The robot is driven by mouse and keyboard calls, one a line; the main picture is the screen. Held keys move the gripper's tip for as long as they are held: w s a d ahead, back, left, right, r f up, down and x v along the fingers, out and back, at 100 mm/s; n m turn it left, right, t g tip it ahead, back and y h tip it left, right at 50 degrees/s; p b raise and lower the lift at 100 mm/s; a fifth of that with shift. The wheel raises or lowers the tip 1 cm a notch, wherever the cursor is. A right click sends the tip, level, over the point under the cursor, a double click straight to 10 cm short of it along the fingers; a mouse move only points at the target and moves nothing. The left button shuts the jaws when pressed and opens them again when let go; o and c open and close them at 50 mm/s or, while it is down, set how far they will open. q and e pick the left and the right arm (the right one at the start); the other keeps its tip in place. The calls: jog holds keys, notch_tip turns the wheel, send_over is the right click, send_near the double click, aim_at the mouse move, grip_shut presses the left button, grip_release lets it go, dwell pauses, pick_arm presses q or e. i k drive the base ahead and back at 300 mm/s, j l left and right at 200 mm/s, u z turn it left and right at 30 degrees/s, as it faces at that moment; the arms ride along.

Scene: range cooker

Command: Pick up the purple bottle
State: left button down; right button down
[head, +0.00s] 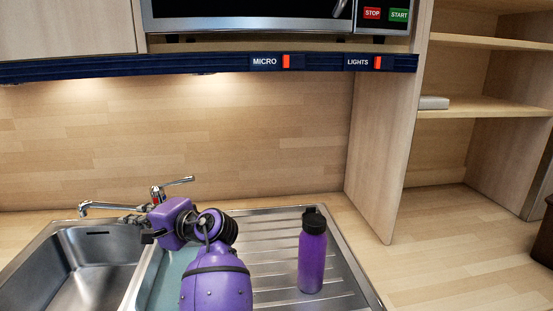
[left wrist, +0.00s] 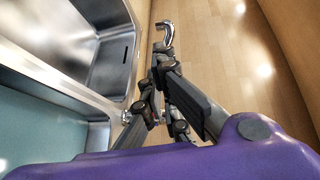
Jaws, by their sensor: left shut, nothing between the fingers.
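The purple bottle (head: 312,255) stands upright on the ribbed steel drainboard, with a black cap on top. My left gripper (head: 150,237) is to the left of the bottle, over the sink area near the tap, and well apart from it. In the left wrist view the dark fingers of the left gripper (left wrist: 159,65) are closed together with nothing between them. The bottle does not show in the left wrist view. My right gripper is not in view.
A steel sink basin (head: 75,265) lies at the left, with a chrome tap (head: 100,207) behind it. The drainboard (head: 265,235) is bare around the bottle. A wooden upright panel (head: 378,150) stands behind and right of the bottle. A microwave (head: 245,12) hangs above.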

aim_at(312, 253)
jog(key=k, duration=1.45)
